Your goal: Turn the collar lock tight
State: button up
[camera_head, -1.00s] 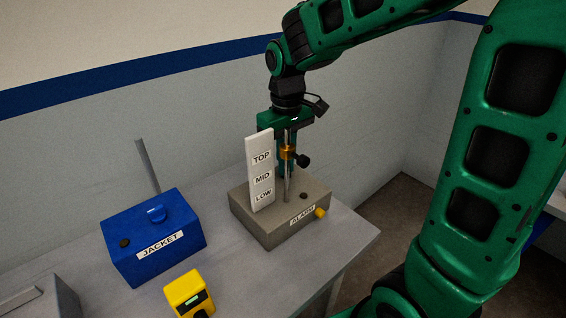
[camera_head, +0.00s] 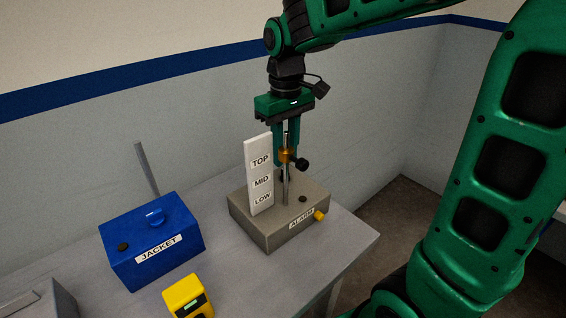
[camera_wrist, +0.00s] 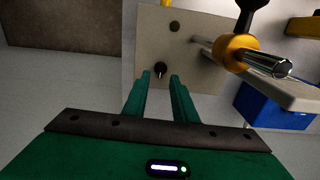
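The gold collar (camera_head: 286,155) sits on an upright metal rod (camera_head: 287,185) beside a white TOP/MID/LOW plate (camera_head: 260,180). The collar's lock, a black knob (camera_head: 302,164), sticks out to its right. In the wrist view the collar (camera_wrist: 236,50) is at upper right, with the black knob (camera_wrist: 254,5) cut by the top edge. My gripper (camera_wrist: 160,77) is open and empty, pointing down behind the rod, apart from the collar. Its fingertips are partly hidden in the head view. A small black dial (camera_wrist: 160,69) on the box shows between them in the wrist view.
The rod stands on a grey ALARM box (camera_head: 260,232) with a yellow knob (camera_head: 319,215). A blue JACKET box (camera_head: 150,240) and a yellow device (camera_head: 188,295) are to its left on the grey table (camera_head: 235,285). A wall is close behind.

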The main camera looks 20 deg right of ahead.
aim_at(285, 171)
notch_tip(285, 171, up, 6)
jog(key=shift+r, duration=0.2)
dwell(0.4)
jog(key=s+d+f+m, duration=0.5)
jog(key=s+d, duration=0.3)
jog(key=s, duration=0.3)
jog(key=s+d+f+m, duration=0.4)
jog(key=s+d+f, duration=0.2)
jog(key=s+d, duration=0.3)
jog(key=s, duration=0.3)
jog(key=shift+d+m, duration=0.25)
jog(key=shift+m, duration=0.15)
jog(key=shift+s, duration=0.1)
jog(key=shift+w+f, duration=0.2)
jog(key=shift+w, duration=0.4)
